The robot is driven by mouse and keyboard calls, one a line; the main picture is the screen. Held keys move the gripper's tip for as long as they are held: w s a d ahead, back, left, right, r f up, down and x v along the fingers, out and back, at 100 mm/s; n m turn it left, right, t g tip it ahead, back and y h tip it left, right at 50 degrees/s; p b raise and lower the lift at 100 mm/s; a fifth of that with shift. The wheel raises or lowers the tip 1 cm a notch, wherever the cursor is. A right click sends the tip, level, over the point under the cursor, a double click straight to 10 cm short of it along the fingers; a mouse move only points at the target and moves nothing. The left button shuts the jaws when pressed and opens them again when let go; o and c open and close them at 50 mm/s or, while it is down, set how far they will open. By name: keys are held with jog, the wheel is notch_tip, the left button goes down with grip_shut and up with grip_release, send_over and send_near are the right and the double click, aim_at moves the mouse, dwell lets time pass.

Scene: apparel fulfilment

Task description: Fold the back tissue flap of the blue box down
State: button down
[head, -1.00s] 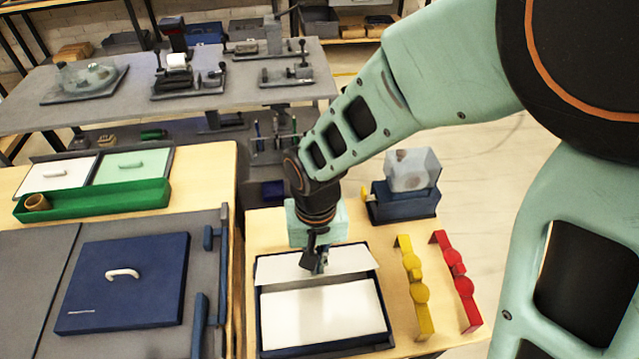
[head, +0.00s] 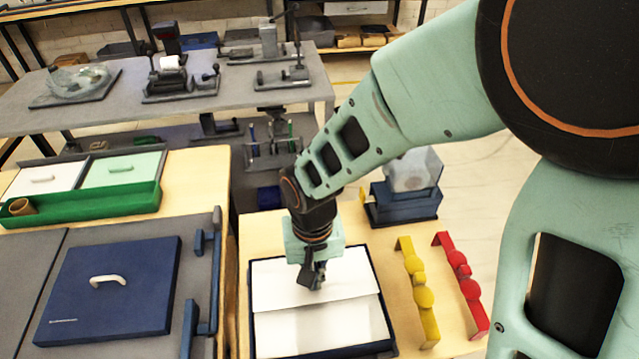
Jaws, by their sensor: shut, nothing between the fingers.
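The blue box (head: 254,338) stands open on the wooden table, its dark walls showing around white tissue. The back tissue flap (head: 275,287) lies folded forward over the rear part of the box, its front edge running across the white tissue inside (head: 335,332). My gripper (head: 318,285) is shut and empty, pointing down over the flap near its middle. I cannot tell whether the fingertips touch the tissue. The arm and gripper hide part of the flap and of the back wall.
A yellow bar (head: 423,300) and a red bar (head: 464,275) lie right of the box. A clear container on a dark blue base (head: 402,204) stands behind them. A blue lid with a white handle (head: 110,300) lies on the grey surface at left.

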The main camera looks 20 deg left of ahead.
jog(key=shift+f+b, duration=0.45)
jog(key=shift+f, duration=0.35)
notch_tip(320, 180, up, 9)
jog(key=p, duration=0.6)
jog(key=shift+f, duration=0.3)
jog(key=shift+w, duration=0.1)
